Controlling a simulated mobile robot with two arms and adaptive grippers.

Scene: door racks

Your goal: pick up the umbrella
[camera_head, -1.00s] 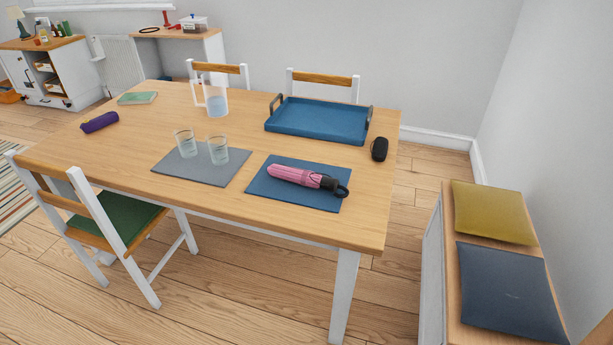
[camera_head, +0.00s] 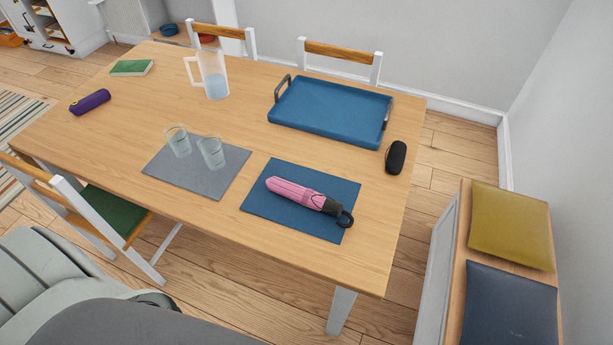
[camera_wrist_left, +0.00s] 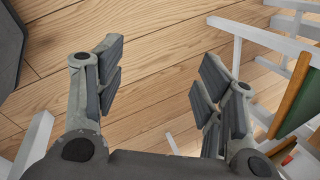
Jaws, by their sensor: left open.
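The pink folded umbrella (camera_head: 296,194) with a black handle (camera_head: 340,213) lies on the blue placemat (camera_head: 262,205) near the table's front right. Its handle end points right and a little toward the front. My left gripper (camera_wrist_left: 156,82) shows in the left wrist view with its fingers wide apart and nothing between them. It is over the wooden floor, beside a chair, away from the umbrella. In the head view, part of my arm shows at the bottom left, but no gripper fingers are visible. My right gripper is in neither view.
On the table (camera_head: 130,112) are two glasses (camera_head: 211,153) on a grey placemat (camera_head: 165,178), a pitcher (camera_head: 214,80), a blue tray (camera_head: 330,110) and a black case (camera_head: 396,157). A chair (camera_head: 110,214) stands at the front left. A cushioned bench (camera_head: 459,255) is at right.

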